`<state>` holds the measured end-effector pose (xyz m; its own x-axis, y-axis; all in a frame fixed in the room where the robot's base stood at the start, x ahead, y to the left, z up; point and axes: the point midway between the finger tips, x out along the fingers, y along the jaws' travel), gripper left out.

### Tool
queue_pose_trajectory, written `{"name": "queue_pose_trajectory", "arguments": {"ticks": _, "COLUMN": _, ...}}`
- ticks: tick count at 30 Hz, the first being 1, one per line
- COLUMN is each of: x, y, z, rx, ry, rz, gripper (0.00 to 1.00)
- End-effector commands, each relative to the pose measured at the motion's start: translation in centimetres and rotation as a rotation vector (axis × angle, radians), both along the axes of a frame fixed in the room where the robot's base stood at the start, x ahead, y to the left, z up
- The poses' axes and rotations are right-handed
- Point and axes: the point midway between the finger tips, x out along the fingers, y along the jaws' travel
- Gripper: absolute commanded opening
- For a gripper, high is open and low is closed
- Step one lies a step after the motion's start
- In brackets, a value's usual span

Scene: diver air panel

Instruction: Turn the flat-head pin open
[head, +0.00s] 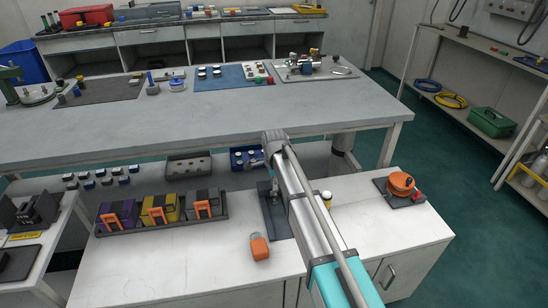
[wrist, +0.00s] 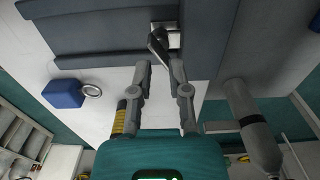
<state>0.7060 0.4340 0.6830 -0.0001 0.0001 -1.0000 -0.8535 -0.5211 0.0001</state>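The flat-head pin (wrist: 158,42) looks like a dark, flat, tilted metal piece in front of a bright metal plate, in the wrist view. It also seems to show in the head view as a small metal upright (head: 274,190) on a dark panel (head: 277,222), beside my arm. My gripper (wrist: 160,66) is open, with its two fingers apart and nothing between the tips. The pin is just beyond the tips, roughly in line with the gap. Whether a finger touches it, I cannot tell. In the head view my arm hides most of the gripper.
An orange tagged item (head: 259,248) lies left of the panel's near end. A tray (head: 160,228) of coloured boxes stands further left. An orange round knob (head: 401,183) is on the right. A blue block with a ring (wrist: 64,94) shows in the wrist view. White counter near the front is clear.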

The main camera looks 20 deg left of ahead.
Motion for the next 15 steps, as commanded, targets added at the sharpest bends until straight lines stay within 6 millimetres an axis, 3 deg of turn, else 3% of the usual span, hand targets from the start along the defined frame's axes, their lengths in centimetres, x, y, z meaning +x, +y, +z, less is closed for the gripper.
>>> {"name": "queue_pose_trajectory", "arguments": {"ticks": 15, "x": 0.0, "y": 0.0, "z": 4.8, "rx": 0.000, "ry": 0.000, "rz": 0.002, "gripper": 0.23}}
